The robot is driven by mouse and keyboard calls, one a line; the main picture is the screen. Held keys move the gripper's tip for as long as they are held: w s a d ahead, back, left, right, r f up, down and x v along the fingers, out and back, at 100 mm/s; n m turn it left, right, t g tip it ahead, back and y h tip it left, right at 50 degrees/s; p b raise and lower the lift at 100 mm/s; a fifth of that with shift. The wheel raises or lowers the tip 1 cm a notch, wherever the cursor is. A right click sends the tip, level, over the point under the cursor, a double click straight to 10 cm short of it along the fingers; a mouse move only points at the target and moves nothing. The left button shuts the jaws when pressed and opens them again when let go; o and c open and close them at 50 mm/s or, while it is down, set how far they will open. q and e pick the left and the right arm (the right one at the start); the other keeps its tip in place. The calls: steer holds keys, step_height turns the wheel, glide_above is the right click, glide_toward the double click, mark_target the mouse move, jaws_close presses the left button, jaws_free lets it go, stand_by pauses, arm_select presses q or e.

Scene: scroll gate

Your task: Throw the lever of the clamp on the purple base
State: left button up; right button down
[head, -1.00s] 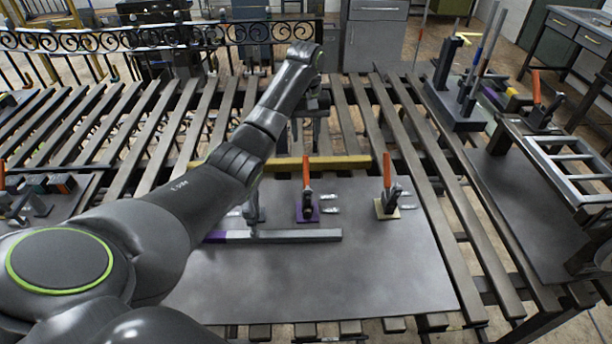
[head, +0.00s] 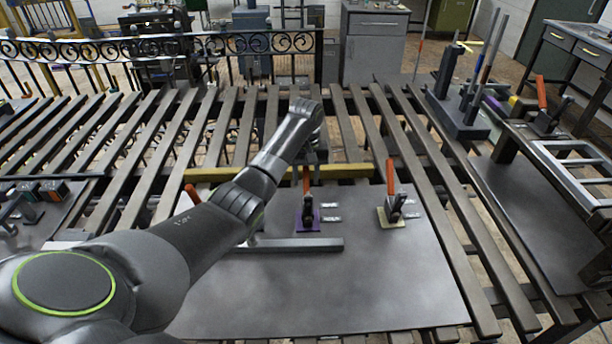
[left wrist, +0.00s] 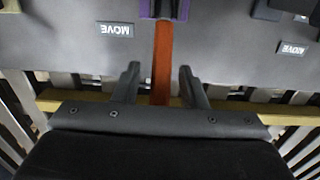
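The clamp on the purple base (head: 308,226) stands near the back of the grey plate (head: 330,290). Its orange lever (head: 306,181) points up in the head view. In the left wrist view the orange lever (left wrist: 163,55) lies between the two fingers of my left gripper (left wrist: 160,82), with gaps on both sides. The left gripper is open. In the head view its fingers are mostly hidden behind my wrist and the lever. The purple base (left wrist: 164,8) shows at the top edge of the wrist view. My right gripper is not in view.
A similar clamp on a tan base (head: 392,222) stands to the right, its orange lever up. Another orange lever (head: 192,194) shows left, behind my arm. A grey bar (head: 300,244) lies in front of the purple base, and a yellow bar (head: 345,170) runs behind.

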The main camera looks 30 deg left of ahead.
arm_select(q)
steer(key=shift+f, duration=0.15)
jaws_close()
stand_by(0.4)
